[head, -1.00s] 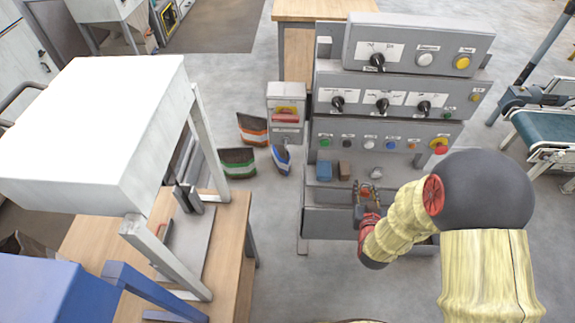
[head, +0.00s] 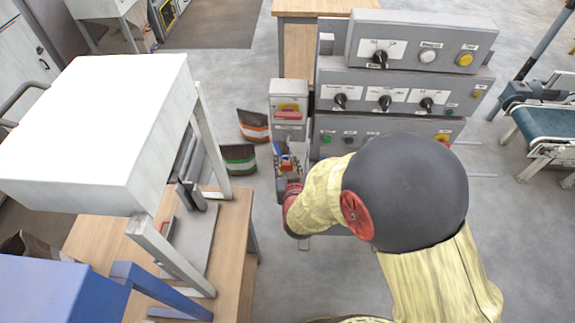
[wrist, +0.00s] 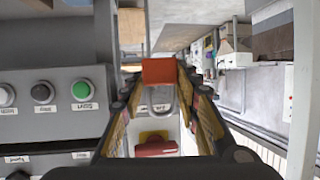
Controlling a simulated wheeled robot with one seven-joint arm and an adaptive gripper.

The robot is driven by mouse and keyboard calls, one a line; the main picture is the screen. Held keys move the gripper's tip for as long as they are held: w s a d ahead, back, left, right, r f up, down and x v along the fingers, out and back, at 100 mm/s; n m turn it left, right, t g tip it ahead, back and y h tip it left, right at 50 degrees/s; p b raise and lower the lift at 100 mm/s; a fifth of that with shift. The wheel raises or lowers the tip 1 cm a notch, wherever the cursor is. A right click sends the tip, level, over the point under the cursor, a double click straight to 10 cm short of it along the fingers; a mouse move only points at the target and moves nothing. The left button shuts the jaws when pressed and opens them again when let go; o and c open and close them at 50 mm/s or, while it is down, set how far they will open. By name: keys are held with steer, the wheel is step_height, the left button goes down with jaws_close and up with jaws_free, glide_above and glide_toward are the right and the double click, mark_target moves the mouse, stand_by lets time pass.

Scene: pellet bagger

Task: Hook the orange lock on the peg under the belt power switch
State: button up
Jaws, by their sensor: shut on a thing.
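The orange lock (wrist: 158,71) is between the fingers of my gripper (wrist: 158,88) in the wrist view. Its grey shackle (wrist: 160,97) points toward the belt power switch (wrist: 155,146), a red handle on a yellow plate. The labels appear upside down in this view. In the head view the switch (head: 288,112) is on a grey box left of the panels, and my gripper (head: 287,162) is just below that box. My gripper is shut on the lock. I cannot make out the peg or whether the shackle touches it.
The control panel (head: 383,98) with knobs and buttons stands close to the right of the switch box. Open bags (head: 240,158) stand on the floor to the left. A wooden bench (head: 235,215) with a white machine (head: 100,125) is further left.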

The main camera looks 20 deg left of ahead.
steer(key=w+a+f+b, duration=0.1)
steer(key=w, duration=0.6)
steer(key=shift+w+a, duration=0.3)
steer(key=shift+a, duration=0.05)
stand_by(0.5)
steer(key=shift+w+f+b, duration=0.1)
steer(key=shift+b, duration=0.3)
steer(key=shift+w, duration=0.1)
jaws_close()
steer(key=o, duration=1.3)
jaws_free()
steer(key=shift+w+a+f, duration=0.1)
steer(key=shift+w+a, duration=0.1)
steer(key=shift+w, duration=0.05)
steer(key=shift+o, duration=0.2)
steer(key=shift+s+d, duration=0.1)
steer(key=shift+s, duration=0.1)
